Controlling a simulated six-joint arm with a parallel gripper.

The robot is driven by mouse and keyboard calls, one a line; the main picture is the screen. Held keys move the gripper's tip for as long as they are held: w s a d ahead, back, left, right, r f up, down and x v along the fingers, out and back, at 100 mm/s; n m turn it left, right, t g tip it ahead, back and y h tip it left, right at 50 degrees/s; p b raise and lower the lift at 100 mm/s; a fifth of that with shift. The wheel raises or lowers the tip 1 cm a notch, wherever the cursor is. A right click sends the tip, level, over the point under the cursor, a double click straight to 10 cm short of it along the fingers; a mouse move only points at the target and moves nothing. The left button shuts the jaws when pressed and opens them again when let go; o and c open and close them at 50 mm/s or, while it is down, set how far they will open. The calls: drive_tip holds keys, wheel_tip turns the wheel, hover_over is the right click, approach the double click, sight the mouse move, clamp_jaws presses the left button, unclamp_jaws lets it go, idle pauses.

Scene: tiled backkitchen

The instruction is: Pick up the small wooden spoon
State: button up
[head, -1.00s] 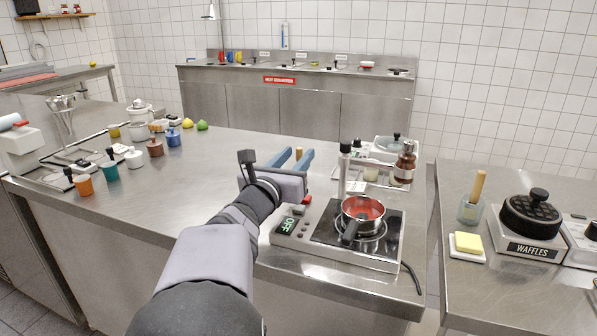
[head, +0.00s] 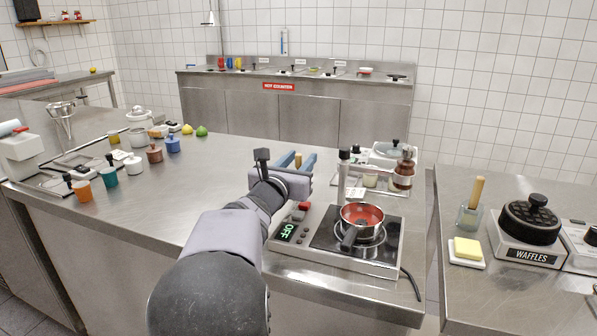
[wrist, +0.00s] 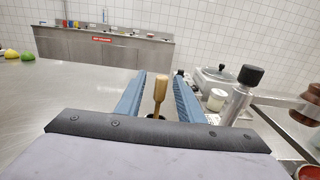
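The small wooden spoon shows in the wrist view as an upright light-brown wooden piece (wrist: 160,88), with a dark shape at its lower end. In the head view only a bit of wood (head: 298,160) shows between the blue fingers. My gripper (head: 295,162) is over the counter, left of the hot plate. In the wrist view its two blue fingers (wrist: 158,82) are spread, one on each side of the spoon, with a visible gap on both sides. The spoon's lower part is hidden by the gripper body.
A hot plate reading OFF (head: 286,232) carries a red-lined pan (head: 362,213) close to the right of my gripper.

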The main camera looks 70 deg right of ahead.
drive_tip(key=shift+d, duration=1.5)
clamp_jaws()
drive_tip(key=shift+r, duration=0.2)
wheel_tip(320, 180, up, 28)
drive_tip(key=p, duration=1.3)
drive_tip(key=shift+f, duration=0.15)
drive_tip(key=shift+s, duration=0.1)
